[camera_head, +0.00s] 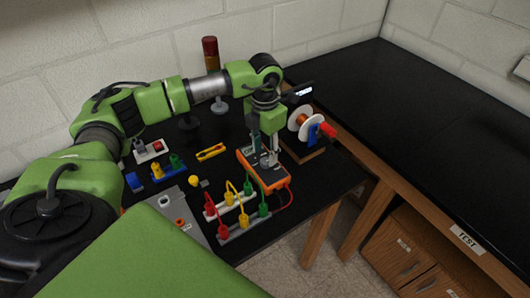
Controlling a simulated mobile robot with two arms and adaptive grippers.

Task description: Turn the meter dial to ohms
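The meter (270,180) is an orange-edged handheld unit lying near the front right of the black table, with a red lead at its lower right. My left gripper (265,152) points down from above and its fingertips are at the meter's face, over the dial area. A small grey part, seemingly the dial, shows at the fingertips. The fingers partly hide it, and its setting is too small to read. I cannot tell whether the fingers touch or grip it. My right gripper is not in view.
Yellow pliers (211,152) lie further back. A signal tower (210,52) stands behind my arm. The right-hand bench (430,120) is clear.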

